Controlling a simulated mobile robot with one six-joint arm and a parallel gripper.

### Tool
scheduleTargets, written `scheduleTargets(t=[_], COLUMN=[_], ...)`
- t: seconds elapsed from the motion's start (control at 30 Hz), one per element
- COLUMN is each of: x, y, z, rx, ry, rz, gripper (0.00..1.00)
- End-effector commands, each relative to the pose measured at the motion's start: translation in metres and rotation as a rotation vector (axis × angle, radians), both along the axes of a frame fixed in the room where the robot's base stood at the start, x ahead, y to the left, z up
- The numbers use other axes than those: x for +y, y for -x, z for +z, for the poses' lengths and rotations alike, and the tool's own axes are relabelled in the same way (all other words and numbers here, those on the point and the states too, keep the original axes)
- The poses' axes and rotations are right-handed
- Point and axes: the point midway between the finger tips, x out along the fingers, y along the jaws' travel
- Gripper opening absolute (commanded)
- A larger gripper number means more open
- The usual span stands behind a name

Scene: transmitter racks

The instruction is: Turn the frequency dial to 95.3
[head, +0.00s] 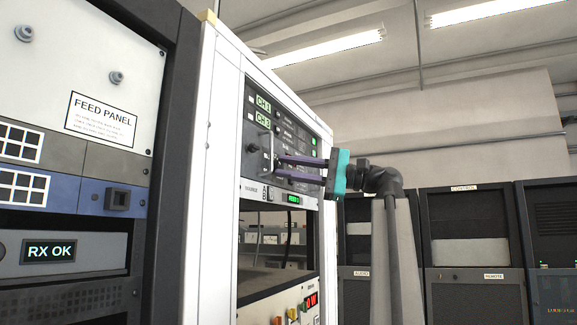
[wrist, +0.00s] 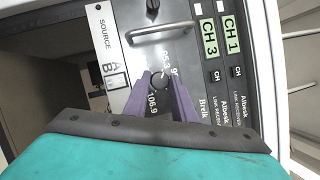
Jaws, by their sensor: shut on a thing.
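The frequency dial (wrist: 159,80) is a small dark round knob on the dark rack panel (wrist: 200,82). Numbers are printed around it; one reads 95.3 above it and another about 106.9 below it. I cannot make out where its pointer stands. My gripper (wrist: 158,77) has two purple fingers, one on each side of the dial, shut on it. In the head view my gripper (head: 279,167) reaches the panel from the right with its teal body, and its fingers hide the dial there.
A metal handle (wrist: 159,32) stands out from the panel close to the dial, with another black knob (wrist: 152,5) beyond it. Lit CH 1 (wrist: 231,33) and CH 3 (wrist: 209,38) labels sit alongside. A SOURCE A/B switch (wrist: 117,81) is nearby. A feed panel (head: 105,118) rack stands at left.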

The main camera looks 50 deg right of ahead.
Motion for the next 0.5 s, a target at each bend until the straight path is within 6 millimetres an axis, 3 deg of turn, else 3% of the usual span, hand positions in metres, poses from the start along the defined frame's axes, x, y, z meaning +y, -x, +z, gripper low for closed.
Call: scheduleTargets(t=[0.5], x=[0.0016], y=[0.0001], z=[-0.0019], rx=[-0.018], ry=[0.056], rz=[-0.002], gripper=[0.01])
